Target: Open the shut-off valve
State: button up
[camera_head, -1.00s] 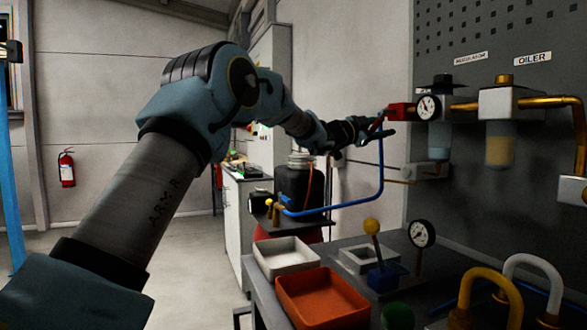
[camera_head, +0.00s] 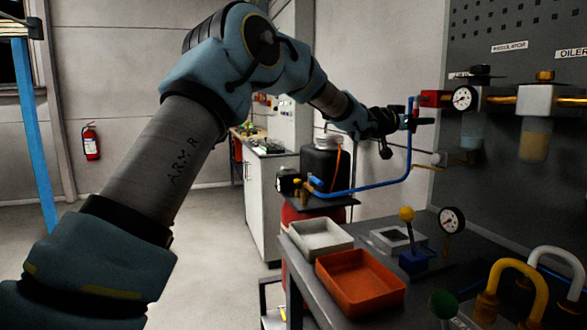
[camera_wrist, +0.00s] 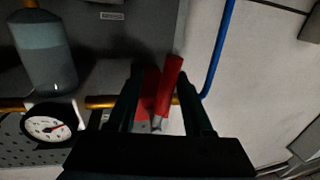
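The shut-off valve shows as a red block (camera_head: 435,98) on the pipe left of the regulator gauge in the head view. In the wrist view its red lever handle (camera_wrist: 168,86) stands slightly tilted between my fingers, beside a darker red part. My gripper (camera_wrist: 164,100) is around the handle, with its two dark fingers apart. The handle lies nearer the right finger; whether it touches is unclear. In the head view my gripper (camera_head: 420,121) is just below the red block, and the handle is not clearly visible there.
A blue pipe (camera_head: 409,140) runs up close beside my gripper. A round gauge (camera_head: 463,98) and regulator bowl (camera_head: 473,131) are to the right. Below are a bench with an orange tray (camera_head: 360,283), a white tray (camera_head: 320,237) and a yellow-knobbed lever (camera_head: 407,214).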

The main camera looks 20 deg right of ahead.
jog(key=a+b, duration=0.2)
jog(key=a, duration=0.8)
jog(key=w+a+f+n+t+y, duration=0.3)
jog(key=w+a+f, duration=0.3)
jog(key=a, duration=0.5)
jog(key=w+a+f+n+t+y, duration=0.3)
jog(key=w+a+f+y, duration=0.2)
jog(key=a, duration=0.6)
jog(key=shift+w+f+n, duration=0.4)
jog(key=shift+f, duration=0.75)
